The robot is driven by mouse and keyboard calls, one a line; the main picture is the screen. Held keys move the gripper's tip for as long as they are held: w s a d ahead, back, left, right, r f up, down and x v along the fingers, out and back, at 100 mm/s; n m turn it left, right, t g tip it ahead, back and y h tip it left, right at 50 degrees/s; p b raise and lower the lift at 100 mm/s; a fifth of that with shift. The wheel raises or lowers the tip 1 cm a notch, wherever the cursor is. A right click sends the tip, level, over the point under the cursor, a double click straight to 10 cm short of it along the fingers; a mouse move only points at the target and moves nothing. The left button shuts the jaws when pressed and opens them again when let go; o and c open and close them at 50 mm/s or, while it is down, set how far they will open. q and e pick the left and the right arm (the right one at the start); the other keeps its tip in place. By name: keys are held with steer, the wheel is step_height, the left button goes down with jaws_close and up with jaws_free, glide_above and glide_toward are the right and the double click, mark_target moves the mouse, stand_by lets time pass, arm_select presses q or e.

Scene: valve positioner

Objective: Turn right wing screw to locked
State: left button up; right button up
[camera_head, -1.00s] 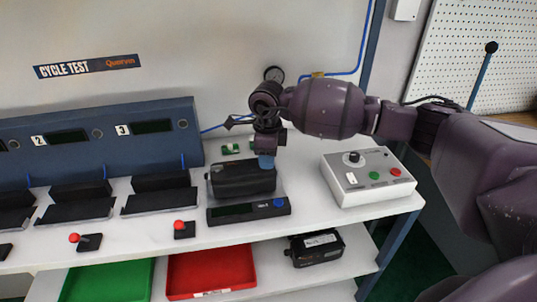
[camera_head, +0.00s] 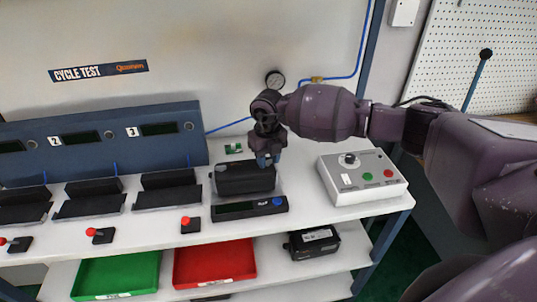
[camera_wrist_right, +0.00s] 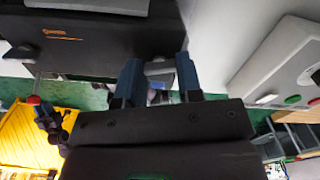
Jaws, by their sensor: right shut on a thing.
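The black valve positioner (camera_head: 240,178) sits on the bench behind a dark base with a small display and a blue button (camera_head: 277,202). My right gripper (camera_head: 266,160) points down at the device's right end, and its fingers hide the right wing screw in the head view. In the right wrist view the two blue fingers (camera_wrist_right: 159,78) stand close around a small greyish part at the edge of the black housing (camera_wrist_right: 110,38). The gripper is shut on that part, which appears to be the right wing screw; its angle cannot be read. My left gripper is not in view.
A grey control box (camera_head: 355,178) with a knob and green and red buttons stands to the right. Below are a green tray (camera_head: 118,275), a red tray (camera_head: 214,262) and another black unit (camera_head: 312,242).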

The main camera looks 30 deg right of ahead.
steer(key=shift+m+p, duration=0.45)
steer(key=shift+m, duration=1.25)
steer(key=shift+p, duration=0.3)
steer(key=o, duration=0.8)
steer(key=shift+o, duration=0.7)
